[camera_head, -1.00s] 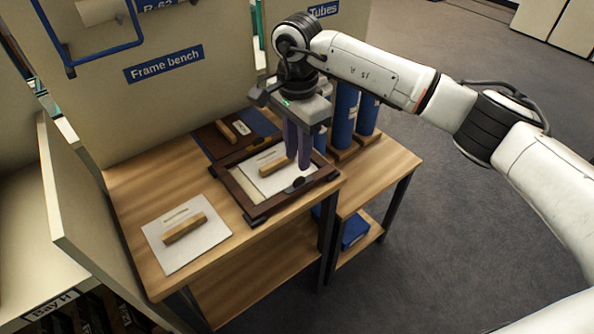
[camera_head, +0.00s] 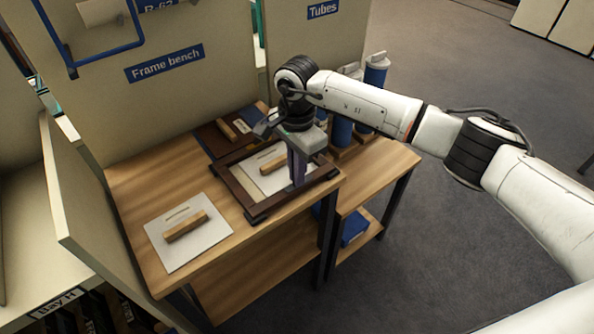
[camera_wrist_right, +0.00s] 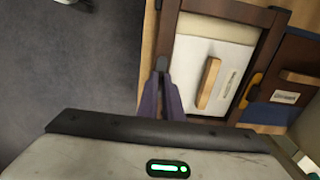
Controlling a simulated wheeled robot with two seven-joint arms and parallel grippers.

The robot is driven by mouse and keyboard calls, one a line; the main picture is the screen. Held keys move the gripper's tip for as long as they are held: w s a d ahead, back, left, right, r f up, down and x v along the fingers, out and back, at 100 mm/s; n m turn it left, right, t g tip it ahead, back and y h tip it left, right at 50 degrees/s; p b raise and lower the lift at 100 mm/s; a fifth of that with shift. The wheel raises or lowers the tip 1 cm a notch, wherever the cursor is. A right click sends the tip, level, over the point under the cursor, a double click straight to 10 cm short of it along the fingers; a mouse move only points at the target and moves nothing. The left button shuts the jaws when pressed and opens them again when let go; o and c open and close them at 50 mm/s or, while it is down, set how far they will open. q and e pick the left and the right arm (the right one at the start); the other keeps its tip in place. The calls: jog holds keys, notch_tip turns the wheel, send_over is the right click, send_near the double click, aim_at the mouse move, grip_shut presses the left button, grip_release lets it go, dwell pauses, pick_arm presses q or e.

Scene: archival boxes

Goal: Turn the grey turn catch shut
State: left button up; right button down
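The dark wooden frame (camera_head: 237,189) lies on the bench with a white board with a wooden bar (camera_head: 270,161) inside it. The grey turn catch (camera_wrist_right: 161,65) sits on the frame's near rail and shows between my right fingertips in the wrist view; in the head view the fingers hide it. My right gripper (camera_head: 297,183) points down over that rail. Its purple fingers (camera_wrist_right: 161,80) are close together with the catch's end at their tips, and it looks shut on the catch. My left gripper is not in view.
A loose white board with a wooden bar (camera_head: 187,232) lies at the bench's front left. A brown and blue panel (camera_head: 215,138) lies behind the frame. Blue tubes (camera_head: 375,75) stand to the right. A brass-coloured catch (camera_wrist_right: 250,88) is on the frame's far rail.

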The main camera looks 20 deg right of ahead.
jog(key=shift+m, duration=0.3)
jog(key=m+b, duration=0.2)
jog(key=m, duration=0.1)
jog(key=shift+w, duration=0.1)
jog(key=m+b, duration=0.1)
jog(key=m, duration=0.5)
jog(key=shift+w, duration=0.1)
jog(key=m+b, duration=0.1)
jog(key=m, duration=0.3)
jog(key=shift+w, duration=0.1)
jog(key=shift+d+m, duration=0.15)
jog(key=shift+m, duration=1.95)
jog(key=shift+w+r, duration=0.1)
jog(key=c, duration=1.9)
grip_release()
